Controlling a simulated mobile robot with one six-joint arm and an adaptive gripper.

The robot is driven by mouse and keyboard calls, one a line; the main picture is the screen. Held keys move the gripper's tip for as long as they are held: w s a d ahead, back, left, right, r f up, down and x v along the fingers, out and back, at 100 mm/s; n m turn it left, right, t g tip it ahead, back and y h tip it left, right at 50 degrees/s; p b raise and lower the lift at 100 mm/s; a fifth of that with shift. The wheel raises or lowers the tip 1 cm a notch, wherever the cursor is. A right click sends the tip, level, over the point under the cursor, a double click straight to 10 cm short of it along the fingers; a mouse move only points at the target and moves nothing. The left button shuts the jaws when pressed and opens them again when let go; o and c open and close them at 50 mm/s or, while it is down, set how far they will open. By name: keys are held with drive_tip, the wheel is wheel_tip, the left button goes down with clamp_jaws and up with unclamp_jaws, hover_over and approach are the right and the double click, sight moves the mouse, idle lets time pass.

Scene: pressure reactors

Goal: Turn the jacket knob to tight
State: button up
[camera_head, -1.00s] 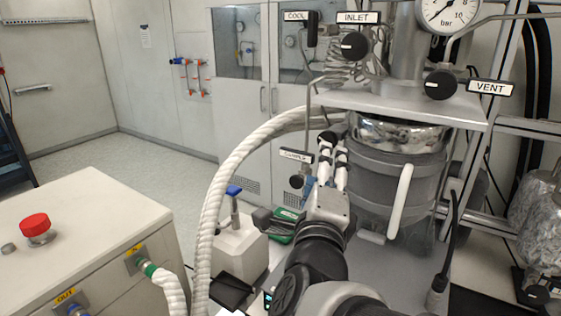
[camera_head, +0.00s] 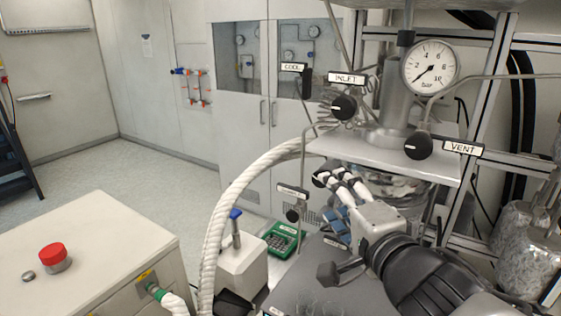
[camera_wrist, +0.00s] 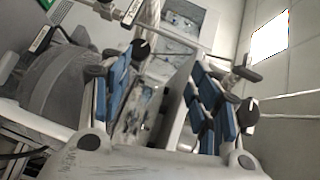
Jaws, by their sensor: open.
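No label reading "jacket" is legible, so I cannot tell for certain which knob is the jacket knob. A dark round knob (camera_head: 320,178) sits at the tips of my gripper (camera_head: 335,192), below the left edge of the metal reactor plate. In the wrist view a black knob with a white pointer line (camera_wrist: 141,47) lies between and beyond the blue-padded fingers of my gripper (camera_wrist: 163,62). My gripper is open and nothing is clearly held. The grey jacketed vessel (camera_wrist: 48,85) is at the left there. My arm hides most of it in the head view.
Black knobs stand by the INLET label (camera_head: 346,79) and VENT label (camera_head: 463,148). A COOL label (camera_head: 293,67) is behind, and a pressure gauge (camera_head: 430,66) is above. A thick white hose (camera_head: 225,200) arches at the left. A green device (camera_head: 282,239) lies on the bench.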

drive_tip(key=shift+n+g+h, duration=0.3)
drive_tip(key=shift+g, duration=0.3)
drive_tip(key=p+x, duration=0.4)
drive_tip(key=x, duration=0.1)
drive_tip(key=d+p+x, duration=0.1)
drive_tip(key=p+x, duration=0.3)
drive_tip(key=x, duration=0.1)
drive_tip(key=d+f+p+x, duration=0.1)
drive_tip(key=p+x, duration=0.3)
drive_tip(key=x, duration=0.2)
drive_tip(key=shift+d+f, duration=0.1)
drive_tip(key=shift+d, duration=0.05)
drive_tip(key=c, duration=1.1)
